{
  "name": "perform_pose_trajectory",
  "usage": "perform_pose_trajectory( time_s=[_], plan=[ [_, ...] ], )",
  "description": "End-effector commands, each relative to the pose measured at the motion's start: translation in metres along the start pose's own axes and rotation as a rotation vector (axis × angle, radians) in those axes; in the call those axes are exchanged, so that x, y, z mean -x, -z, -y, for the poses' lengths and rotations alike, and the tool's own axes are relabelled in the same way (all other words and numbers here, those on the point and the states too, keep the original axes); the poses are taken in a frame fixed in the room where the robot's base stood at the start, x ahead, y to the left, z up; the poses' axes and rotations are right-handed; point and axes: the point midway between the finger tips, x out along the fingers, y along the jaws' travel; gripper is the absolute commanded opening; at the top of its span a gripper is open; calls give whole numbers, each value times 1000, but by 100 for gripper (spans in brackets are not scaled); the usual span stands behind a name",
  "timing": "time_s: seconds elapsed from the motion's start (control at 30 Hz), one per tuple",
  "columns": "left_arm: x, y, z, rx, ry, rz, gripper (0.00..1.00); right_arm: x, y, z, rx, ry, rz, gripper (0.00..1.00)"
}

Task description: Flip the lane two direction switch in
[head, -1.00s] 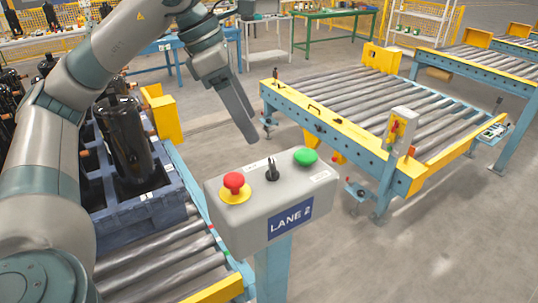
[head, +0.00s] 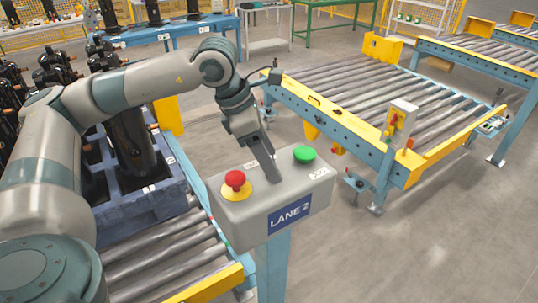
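The grey lane 2 control box (head: 245,213) stands on a blue post, with a blue LANE 2 label (head: 290,213) on its front. A red mushroom button (head: 235,181) on a yellow base is at the left of its top, and a green button (head: 304,154) is at the right. The black direction switch between them is hidden behind my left gripper (head: 273,176). The gripper points down with its fingertips at the switch's place; I cannot tell if they touch it. The fingers show side-on as one slab, so their opening is unclear. My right gripper is out of view.
A blue pallet crate (head: 140,207) with black compressors sits on the roller conveyor (head: 165,262) at the left. Another roller conveyor (head: 350,85) with yellow rails stands behind the box to the right. The floor (head: 430,240) at the lower right is clear.

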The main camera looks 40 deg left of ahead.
Motion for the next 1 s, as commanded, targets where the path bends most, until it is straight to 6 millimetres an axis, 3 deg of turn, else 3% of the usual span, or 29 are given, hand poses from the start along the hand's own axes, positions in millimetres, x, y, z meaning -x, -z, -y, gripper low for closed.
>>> perform_pose_trajectory(
  time_s=[0.13,0.3,0.57,1.0],
  plan=[
    [0,0,0,0,0,0,60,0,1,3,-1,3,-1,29],
    [0,0,0,0,0,0,21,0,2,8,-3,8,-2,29],
    [-2,1,-1,-26,11,-2,21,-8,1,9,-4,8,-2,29],
    [-2,0,-3,-307,127,1,21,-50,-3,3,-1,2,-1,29]
  ],
)
